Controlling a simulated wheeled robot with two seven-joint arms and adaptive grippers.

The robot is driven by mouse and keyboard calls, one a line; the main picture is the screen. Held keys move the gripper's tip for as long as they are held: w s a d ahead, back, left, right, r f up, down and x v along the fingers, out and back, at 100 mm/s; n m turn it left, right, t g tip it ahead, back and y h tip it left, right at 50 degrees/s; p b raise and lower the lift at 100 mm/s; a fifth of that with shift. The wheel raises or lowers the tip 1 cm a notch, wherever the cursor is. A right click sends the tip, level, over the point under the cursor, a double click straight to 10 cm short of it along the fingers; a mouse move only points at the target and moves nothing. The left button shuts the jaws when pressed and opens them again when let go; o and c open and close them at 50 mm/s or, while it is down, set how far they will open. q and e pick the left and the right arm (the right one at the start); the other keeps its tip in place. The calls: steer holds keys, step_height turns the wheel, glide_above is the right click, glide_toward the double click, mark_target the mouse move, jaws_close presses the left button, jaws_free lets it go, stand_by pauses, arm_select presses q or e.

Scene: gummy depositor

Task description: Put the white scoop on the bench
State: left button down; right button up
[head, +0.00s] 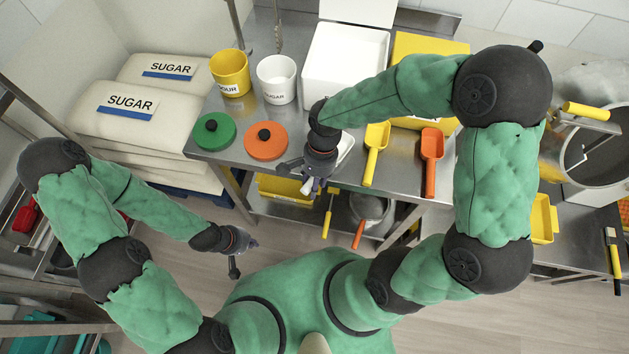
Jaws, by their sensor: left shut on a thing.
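The white scoop (346,146) is at the front of the steel bench (222,160), partly hidden behind my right gripper. I cannot tell if it touches the bench top. My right gripper (309,181) points down at the bench's front edge, with a white piece, likely the scoop's handle, between its fingers. Whether these fingers are closed is unclear. My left gripper (235,264) is low over the floor, in front of the bench and apart from the scoop. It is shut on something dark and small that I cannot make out.
Green (214,131) and orange (266,141) lids lie left of the scoop, with yellow (231,73) and white (276,79) tubs behind. A yellow scoop (374,150) and an orange scoop (431,158) lie to the right. Sugar sacks (128,104) are stacked at left.

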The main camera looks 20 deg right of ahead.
steer(key=shift+r, duration=0.1)
steer(key=p+v, duration=0.3)
steer(key=v, duration=0.8)
steer(key=shift+w+r+p, duration=0.1)
steer(key=shift+r+p, duration=0.1)
steer(key=shift+p, duration=0.1)
steer(key=shift+d+r, duration=0.1)
steer(key=shift+r, duration=0.3)
stand_by(0.7)
